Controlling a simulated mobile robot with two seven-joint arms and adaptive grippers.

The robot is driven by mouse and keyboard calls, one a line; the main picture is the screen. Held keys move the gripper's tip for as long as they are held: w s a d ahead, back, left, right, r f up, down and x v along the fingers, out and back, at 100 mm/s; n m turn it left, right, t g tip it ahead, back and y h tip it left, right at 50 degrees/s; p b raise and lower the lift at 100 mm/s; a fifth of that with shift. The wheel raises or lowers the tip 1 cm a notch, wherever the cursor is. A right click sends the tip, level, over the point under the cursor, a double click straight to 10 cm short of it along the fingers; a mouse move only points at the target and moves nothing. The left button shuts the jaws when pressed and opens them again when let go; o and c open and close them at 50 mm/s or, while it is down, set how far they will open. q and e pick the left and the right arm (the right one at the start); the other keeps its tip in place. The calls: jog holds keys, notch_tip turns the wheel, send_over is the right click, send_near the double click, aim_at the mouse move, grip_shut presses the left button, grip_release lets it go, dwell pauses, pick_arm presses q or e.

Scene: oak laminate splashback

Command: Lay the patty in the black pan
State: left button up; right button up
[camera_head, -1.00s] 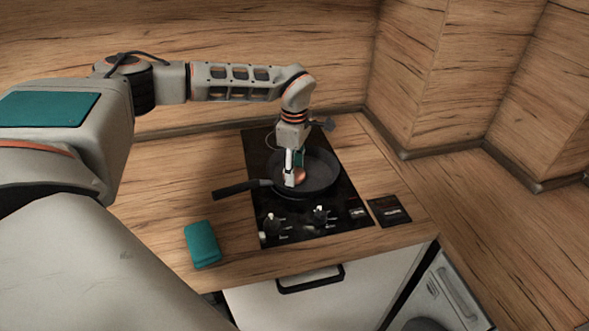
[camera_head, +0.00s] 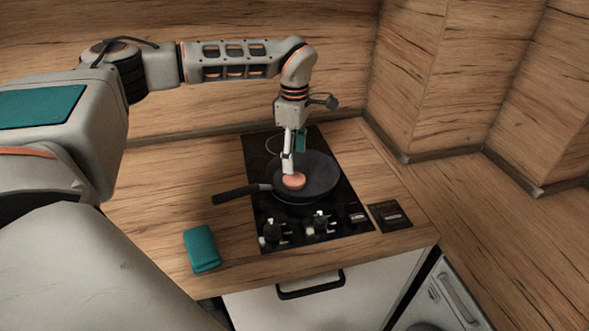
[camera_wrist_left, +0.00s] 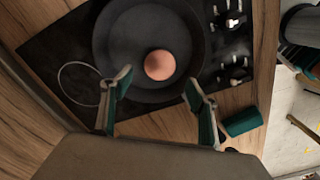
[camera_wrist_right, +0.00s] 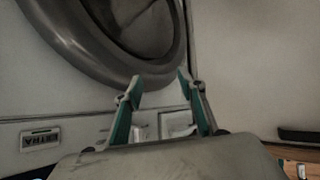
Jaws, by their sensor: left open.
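The patty (camera_head: 294,181) is a round pinkish-brown disc lying in the black pan (camera_head: 322,180). The pan sits on the dark hob with its handle to the left. My left gripper (camera_head: 294,162) is open just above the patty, its fingers pointing down. In the left wrist view the patty (camera_wrist_left: 160,65) lies flat on the pan floor (camera_wrist_left: 130,38), with the open fingers (camera_wrist_left: 157,92) apart from it. My right gripper (camera_wrist_right: 157,80) shows only in its own wrist view, open and empty, before a round appliance door.
The hob (camera_head: 272,212) has knobs along its front. A teal folded cloth or sponge (camera_head: 202,249) lies on the counter left of it. A small dark panel (camera_head: 390,215) is at the right. The wooden counter (camera_head: 160,220) at left is mostly clear.

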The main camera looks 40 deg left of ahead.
pick_arm(q)
notch_tip(320, 180, up, 5)
dwell(0.3)
dwell(0.4)
